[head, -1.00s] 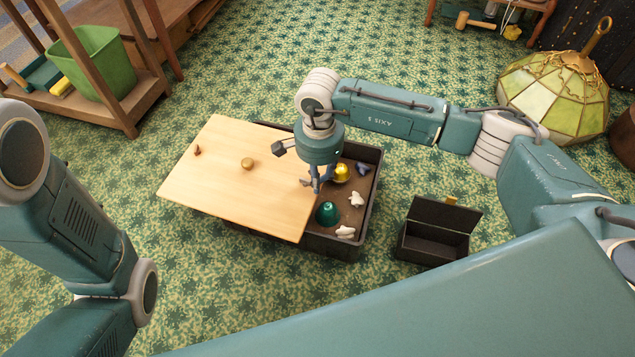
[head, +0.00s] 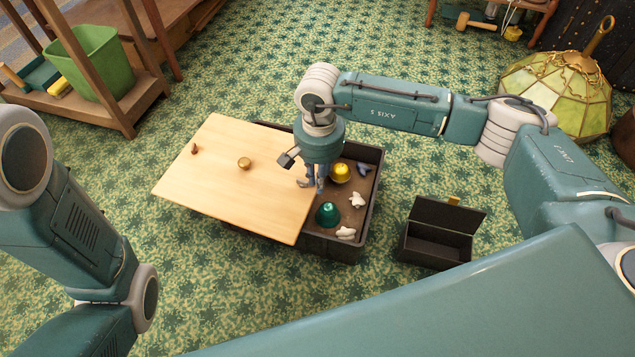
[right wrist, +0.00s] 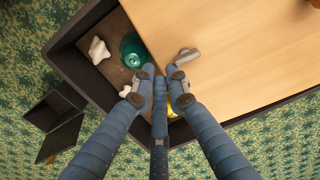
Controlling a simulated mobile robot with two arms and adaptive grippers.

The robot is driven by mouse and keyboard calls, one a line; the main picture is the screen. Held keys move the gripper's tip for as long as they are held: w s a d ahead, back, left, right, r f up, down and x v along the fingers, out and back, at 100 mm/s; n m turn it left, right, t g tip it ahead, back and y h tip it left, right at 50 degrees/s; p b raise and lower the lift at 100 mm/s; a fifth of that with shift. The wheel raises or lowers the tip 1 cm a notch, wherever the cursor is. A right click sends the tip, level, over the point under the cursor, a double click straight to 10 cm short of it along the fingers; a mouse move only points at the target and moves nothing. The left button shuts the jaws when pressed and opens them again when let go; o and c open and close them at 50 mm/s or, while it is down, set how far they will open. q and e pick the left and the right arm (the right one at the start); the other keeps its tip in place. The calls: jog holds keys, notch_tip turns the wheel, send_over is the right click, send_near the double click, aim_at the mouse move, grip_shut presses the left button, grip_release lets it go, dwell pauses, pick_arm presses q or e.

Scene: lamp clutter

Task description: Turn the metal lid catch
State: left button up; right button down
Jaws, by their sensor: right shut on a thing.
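The wooden lid (head: 215,195) lies across the left part of a dark crate (head: 333,250), leaving its right end uncovered. The metal catch (right wrist: 186,56) is a small grey piece at the lid's edge in the right wrist view. In the head view it shows at the lid's right edge (head: 303,183), partly hidden by my fingers. My right gripper (head: 315,188) points down there, and its fingers (right wrist: 160,74) are closed in beside and against the catch. A round brass knob (head: 244,163) and a small brown peg (head: 194,149) are on the lid. My left gripper is out of the picture.
In the crate's open end are a green dome (head: 327,213), a yellow bulb-like piece (head: 340,173) and white pieces (head: 346,233). A small open black box (head: 437,244) stands to the right. A glass lamp shade (head: 560,92) is at upper right. Carpet in front is free.

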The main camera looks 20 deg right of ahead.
jog(key=shift+n, duration=0.6)
jog(key=shift+f+n+b, duration=0.1)
jog(key=shift+n+b, duration=0.25)
jog(key=shift+n, duration=1.35)
jog(key=c, duration=2.1)
grip_release()
